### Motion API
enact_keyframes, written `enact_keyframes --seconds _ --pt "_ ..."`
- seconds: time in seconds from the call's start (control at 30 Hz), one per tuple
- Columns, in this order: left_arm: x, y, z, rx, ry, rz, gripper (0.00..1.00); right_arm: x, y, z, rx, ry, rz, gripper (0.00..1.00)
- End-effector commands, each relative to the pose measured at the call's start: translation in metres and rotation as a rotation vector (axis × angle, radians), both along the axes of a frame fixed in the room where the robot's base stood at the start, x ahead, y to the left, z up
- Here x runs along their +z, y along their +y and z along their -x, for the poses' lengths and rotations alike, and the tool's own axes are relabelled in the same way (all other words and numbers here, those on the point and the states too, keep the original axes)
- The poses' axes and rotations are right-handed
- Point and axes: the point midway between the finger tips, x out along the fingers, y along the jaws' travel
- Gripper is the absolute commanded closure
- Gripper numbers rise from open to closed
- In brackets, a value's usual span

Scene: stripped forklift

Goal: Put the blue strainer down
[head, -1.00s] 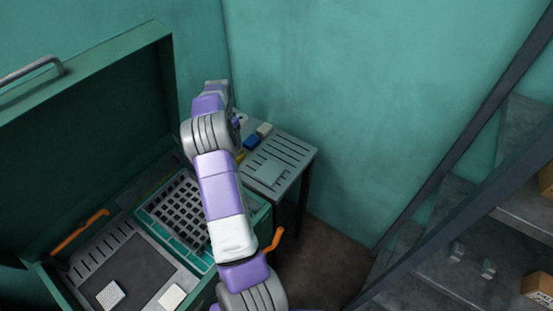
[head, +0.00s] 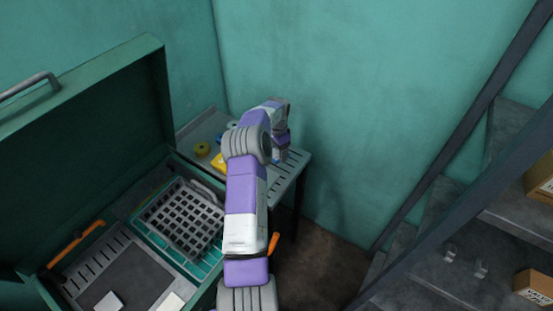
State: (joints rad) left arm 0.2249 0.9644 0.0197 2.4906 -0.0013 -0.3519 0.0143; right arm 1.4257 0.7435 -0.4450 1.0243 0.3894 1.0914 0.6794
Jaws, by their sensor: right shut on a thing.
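My right gripper (head: 280,155) is over the right part of the slotted grey side table (head: 291,170), pointing down. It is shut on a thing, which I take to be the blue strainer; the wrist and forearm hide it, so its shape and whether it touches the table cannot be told. My left gripper is not in view.
Metal stairs (head: 440,240) are at right.

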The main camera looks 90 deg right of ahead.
Motion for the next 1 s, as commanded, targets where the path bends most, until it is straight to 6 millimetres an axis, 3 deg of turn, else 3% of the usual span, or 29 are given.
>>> enact_keyframes --seconds 0.37,0.77,0.8,0.93,1.0 --pt "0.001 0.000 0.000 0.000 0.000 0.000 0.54 -0.040 0.000 0.000 0.001 0.002 0.000 0.66" --pt "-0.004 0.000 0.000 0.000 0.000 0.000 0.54 -0.047 -0.001 0.000 0.001 0.002 0.003 0.66" --pt "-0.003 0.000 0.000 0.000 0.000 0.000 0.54 -0.046 0.000 0.000 0.001 0.002 0.001 0.21" --pt "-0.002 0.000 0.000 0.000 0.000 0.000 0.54 -0.046 0.000 0.000 0.001 0.002 0.001 0.02" --pt "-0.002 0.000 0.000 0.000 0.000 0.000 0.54 -0.046 0.000 0.000 0.001 0.002 0.001 0.01"
